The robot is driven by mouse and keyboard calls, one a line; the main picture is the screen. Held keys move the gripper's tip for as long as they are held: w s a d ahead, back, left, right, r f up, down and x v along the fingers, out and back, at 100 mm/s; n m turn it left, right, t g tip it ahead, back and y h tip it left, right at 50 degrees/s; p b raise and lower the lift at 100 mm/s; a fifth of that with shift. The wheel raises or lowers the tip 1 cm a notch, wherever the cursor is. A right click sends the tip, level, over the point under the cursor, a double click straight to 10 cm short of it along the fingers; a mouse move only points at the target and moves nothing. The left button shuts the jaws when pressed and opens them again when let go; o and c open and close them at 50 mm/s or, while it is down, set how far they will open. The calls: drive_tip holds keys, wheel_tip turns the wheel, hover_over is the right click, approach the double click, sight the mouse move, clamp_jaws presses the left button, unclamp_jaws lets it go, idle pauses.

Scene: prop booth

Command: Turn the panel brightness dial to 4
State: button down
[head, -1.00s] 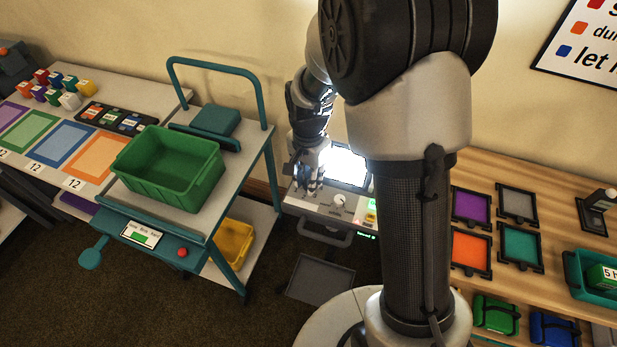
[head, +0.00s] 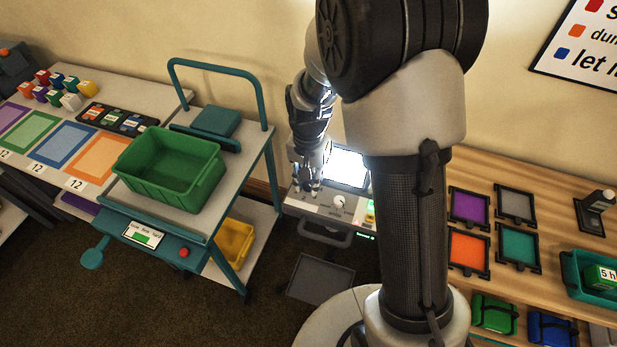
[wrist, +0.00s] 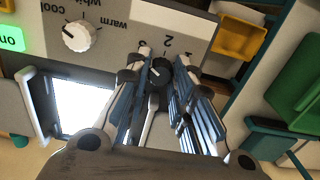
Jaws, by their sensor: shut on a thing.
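The panel brightness dial (wrist: 160,73) is a small black knob with a pale pointer mark, on a grey control box (head: 325,212). In the wrist view a 2 is printed beside it, with other numbers partly covered by my fingers; I cannot tell exactly which number the pointer meets. My gripper (wrist: 168,62) is shut on this dial, one finger on each side. In the head view my gripper (head: 308,188) is at the left of the box top and hides the dial. The lit white panel (head: 346,167) shows behind the box.
A white dial (wrist: 79,36) marked cool, white and warm sits beside the black one, near a green "on" display (wrist: 10,38). A teal cart with a green bin (head: 165,185) stands left; a wooden shelf with coloured trays (head: 468,253) stands right.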

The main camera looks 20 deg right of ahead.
drive_tip(key=shift+n, duration=1.7)
drive_tip(key=shift+p, duration=0.3)
drive_tip(key=c, duration=1.4)
unclamp_jaws()
drive_tip(key=shift+o, duration=0.2)
